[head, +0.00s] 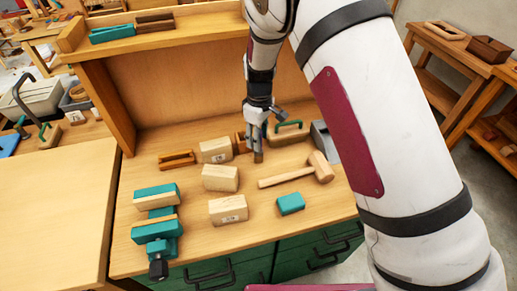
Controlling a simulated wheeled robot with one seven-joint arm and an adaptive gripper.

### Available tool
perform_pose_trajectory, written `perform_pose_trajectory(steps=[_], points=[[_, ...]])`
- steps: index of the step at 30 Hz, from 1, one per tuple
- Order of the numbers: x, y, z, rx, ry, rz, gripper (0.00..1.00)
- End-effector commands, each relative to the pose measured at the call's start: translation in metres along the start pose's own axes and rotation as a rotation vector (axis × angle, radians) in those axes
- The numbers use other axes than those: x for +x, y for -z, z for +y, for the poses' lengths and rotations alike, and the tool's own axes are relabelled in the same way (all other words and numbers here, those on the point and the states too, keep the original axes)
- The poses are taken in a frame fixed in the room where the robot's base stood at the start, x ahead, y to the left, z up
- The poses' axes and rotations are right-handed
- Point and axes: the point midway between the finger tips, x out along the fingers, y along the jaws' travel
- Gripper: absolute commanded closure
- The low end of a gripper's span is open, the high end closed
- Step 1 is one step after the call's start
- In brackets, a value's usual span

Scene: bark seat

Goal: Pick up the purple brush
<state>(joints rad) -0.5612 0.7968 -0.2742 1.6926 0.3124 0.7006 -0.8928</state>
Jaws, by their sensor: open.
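My gripper (257,150) points down over the back middle of the wooden workbench (190,250), its fingers low near the bench top. It is open. I cannot make out a purple brush in the head view; my gripper and arm hide part of the bench. A small brown item (240,143) shows partly behind the gripper's left side. Whether the fingers touch anything is too small to tell.
Pale wood blocks (220,178) stand left of my gripper. A wooden mallet (300,172) and a teal block (290,204) lie in front and right. A teal vise (157,225) is at the left edge. A green-handled tool (288,132) lies behind right.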

Motion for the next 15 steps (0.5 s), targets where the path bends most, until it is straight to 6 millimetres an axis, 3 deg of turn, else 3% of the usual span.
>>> perform_pose_trajectory(steps=[6, 13, 15], points=[[0.019, 0.000, 0.000, 0.000, 0.000, 0.000, 0.59], [0.020, 0.001, 0.000, 0.000, 0.000, 0.001, 0.59], [0.020, 0.001, 0.000, 0.000, 0.000, 0.001, 0.73]])
